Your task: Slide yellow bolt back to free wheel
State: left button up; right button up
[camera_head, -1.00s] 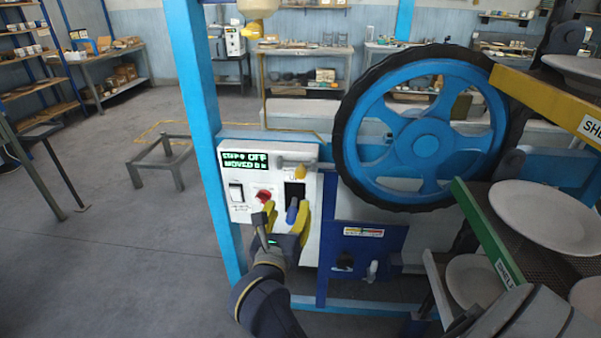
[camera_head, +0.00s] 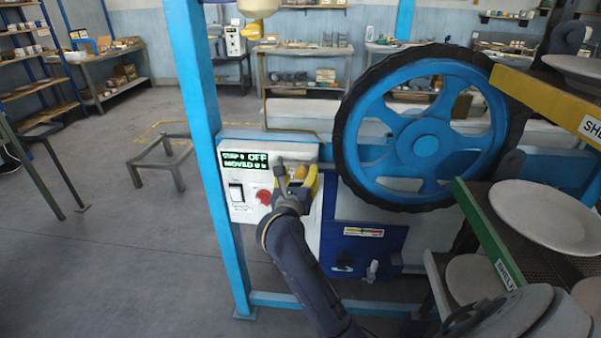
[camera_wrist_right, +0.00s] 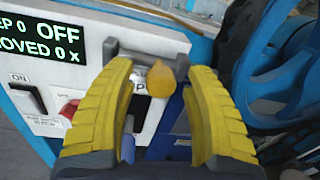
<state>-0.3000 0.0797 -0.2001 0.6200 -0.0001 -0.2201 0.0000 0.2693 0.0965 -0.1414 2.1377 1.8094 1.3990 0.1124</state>
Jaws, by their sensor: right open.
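The yellow bolt knob (camera_head: 300,172) sits at the top right of the white control panel (camera_head: 232,178), close to the wheel (camera_head: 432,142). In the right wrist view the rounded yellow knob (camera_wrist_right: 161,78) sits on a grey metal bar (camera_wrist_right: 145,60). My right gripper (camera_head: 297,180) is open at the panel. In the right wrist view its two yellow ribbed fingers (camera_wrist_right: 159,82) stand one on each side of the knob, with gaps visible. A blue lever (camera_wrist_right: 129,140) shows partly below, between the fingers. My left gripper is not in view.
The panel display (camera_head: 246,162) reads OFF. The blue post (camera_head: 202,130) stands left of the panel. Shelves with plates (camera_head: 545,215) are at the right.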

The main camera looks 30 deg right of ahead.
jog(key=shift+w+d, duration=0.35)
jog(key=shift+d, duration=0.05)
jog(key=shift+c, duration=0.5)
grip_shut()
